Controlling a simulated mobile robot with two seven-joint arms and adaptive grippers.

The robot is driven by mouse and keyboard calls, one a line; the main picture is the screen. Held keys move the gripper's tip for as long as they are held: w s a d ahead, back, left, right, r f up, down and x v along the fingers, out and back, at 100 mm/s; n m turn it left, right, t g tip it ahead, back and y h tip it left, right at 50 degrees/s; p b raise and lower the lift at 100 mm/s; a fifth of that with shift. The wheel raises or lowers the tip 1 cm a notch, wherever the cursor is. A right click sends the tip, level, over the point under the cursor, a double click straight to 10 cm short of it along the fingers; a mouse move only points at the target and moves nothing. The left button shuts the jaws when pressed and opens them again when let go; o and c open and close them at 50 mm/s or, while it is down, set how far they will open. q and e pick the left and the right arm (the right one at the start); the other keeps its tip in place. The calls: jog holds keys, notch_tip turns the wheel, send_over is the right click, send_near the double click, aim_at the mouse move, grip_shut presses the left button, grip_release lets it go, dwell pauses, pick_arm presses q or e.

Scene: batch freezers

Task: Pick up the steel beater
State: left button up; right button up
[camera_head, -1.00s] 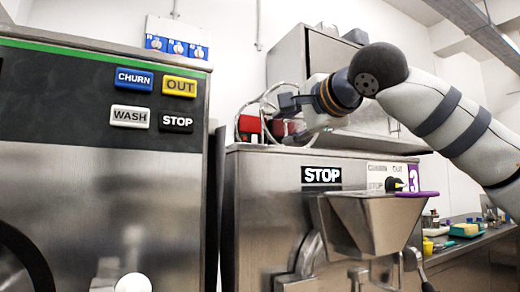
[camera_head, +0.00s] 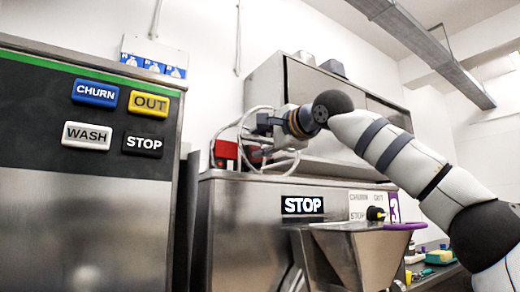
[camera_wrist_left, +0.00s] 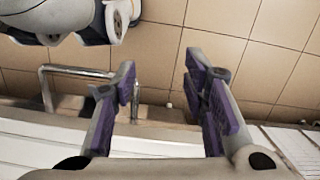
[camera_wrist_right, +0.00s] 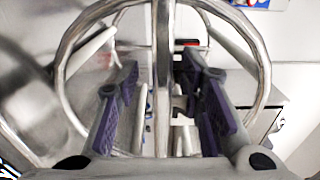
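The steel beater (camera_wrist_right: 162,75) shows in the right wrist view as a round steel frame with an upright bar in the middle. My right gripper (camera_wrist_right: 160,85) is open, with one purple-padded finger on each side of that bar. I cannot tell whether a finger touches it. In the head view my right gripper (camera_head: 262,135) is above the top of the steel machine, and curved thin rods of the beater (camera_head: 243,122) show around it. My left gripper (camera_wrist_left: 160,85) is open and empty above a tiled floor.
The machine (camera_head: 235,230) with the STOP label and a hopper (camera_head: 355,250) is below the right gripper. A red object (camera_head: 225,152) is close to the gripper. A larger machine (camera_head: 85,220) with buttons fills the left. A metal bar handle (camera_wrist_left: 75,72) is near the left gripper.

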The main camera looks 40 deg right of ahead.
aim_at(259, 106)
jog(key=shift+s+r, duration=0.1)
jog(key=shift+s, duration=0.05)
jog(key=shift+c, duration=0.2)
grip_shut()
jog(key=shift+r, duration=0.55)
jog(key=s+r, duration=0.1)
jog(key=r, duration=0.1)
jog(key=s+a+r, duration=0.1)
jog(key=r, duration=0.1)
jog(key=s+a+r, duration=0.1)
jog(key=r, duration=0.2)
jog(key=shift+s, duration=0.25)
jog(key=s+a+r, duration=0.5)
jog(key=s, duration=0.3)
jog(key=shift+s, duration=0.3)
